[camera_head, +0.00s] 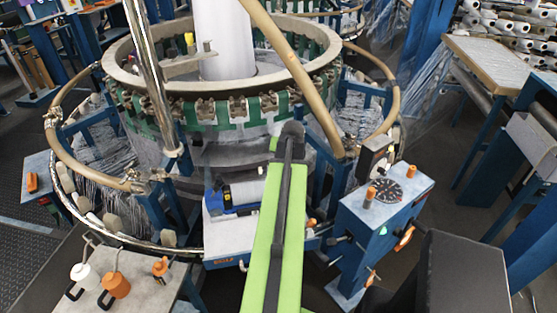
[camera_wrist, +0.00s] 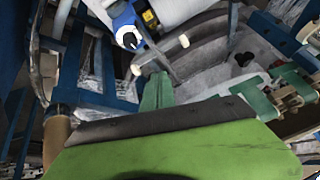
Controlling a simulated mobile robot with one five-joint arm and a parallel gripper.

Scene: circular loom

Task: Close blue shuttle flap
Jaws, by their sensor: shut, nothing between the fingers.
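The blue shuttle (camera_head: 218,199) sits left of my arm in the head view, on the grey-white top of a blue box, with a white roll (camera_head: 246,190) beside it. In the wrist view the blue shuttle part (camera_wrist: 124,18) is at the top, with a dark block bearing a yellow mark against it. I cannot make out how far its flap stands open. My gripper (camera_wrist: 157,80) shows in the wrist view as narrow green fingers together, empty, below the shuttle and apart from it in the picture. In the head view my arm's far end hides the fingers.
The loom's round rim (camera_head: 180,86) with green holders rises behind the shuttle. A tan pole (camera_head: 290,62) slants down near my arm. A blue control box (camera_head: 380,205) with a dial stands right. A table (camera_head: 140,285) with orange and white pots is at lower left.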

